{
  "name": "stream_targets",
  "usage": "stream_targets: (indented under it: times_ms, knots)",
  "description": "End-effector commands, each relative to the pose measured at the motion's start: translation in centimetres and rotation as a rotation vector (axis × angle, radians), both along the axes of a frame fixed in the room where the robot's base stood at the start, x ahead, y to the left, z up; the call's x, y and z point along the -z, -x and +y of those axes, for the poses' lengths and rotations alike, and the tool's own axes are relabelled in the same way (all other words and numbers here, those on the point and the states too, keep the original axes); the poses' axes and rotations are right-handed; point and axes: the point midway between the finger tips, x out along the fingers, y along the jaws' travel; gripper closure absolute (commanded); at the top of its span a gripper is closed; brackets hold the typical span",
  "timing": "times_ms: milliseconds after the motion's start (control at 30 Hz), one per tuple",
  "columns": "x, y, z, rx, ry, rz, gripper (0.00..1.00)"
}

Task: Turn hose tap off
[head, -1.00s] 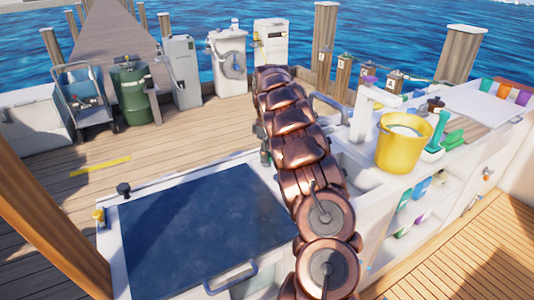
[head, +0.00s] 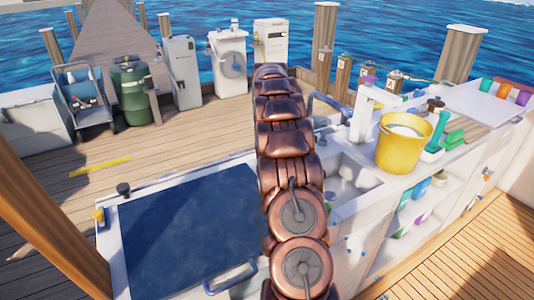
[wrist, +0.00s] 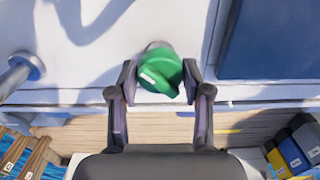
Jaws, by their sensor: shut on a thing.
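A green tap knob (wrist: 163,66) with a white mark on it sits near the edge of the white counter in the wrist view. I take it to be the hose tap. My gripper (wrist: 159,82) has one finger on each side of the knob and is shut on it. In the head view my arm hides the knob and my gripper.
A dark blue hatch (head: 195,225) lies left of my arm. A sink (head: 345,180) with a curved faucet (head: 328,100) is to the right. A yellow bucket (head: 400,148) stands on the counter. Open deck (head: 190,135) lies beyond the hatch.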

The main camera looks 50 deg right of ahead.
Motion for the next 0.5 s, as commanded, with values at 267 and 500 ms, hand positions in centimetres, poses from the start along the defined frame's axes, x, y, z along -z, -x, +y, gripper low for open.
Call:
stream_targets:
  times_ms: [267, 500]
  knots:
    - [0.06, -0.11, 0.11, 0.261, -0.001, 0.0, 0.86]
    - [0.05, -0.09, 0.02, 0.481, 0.001, -0.002, 0.86]
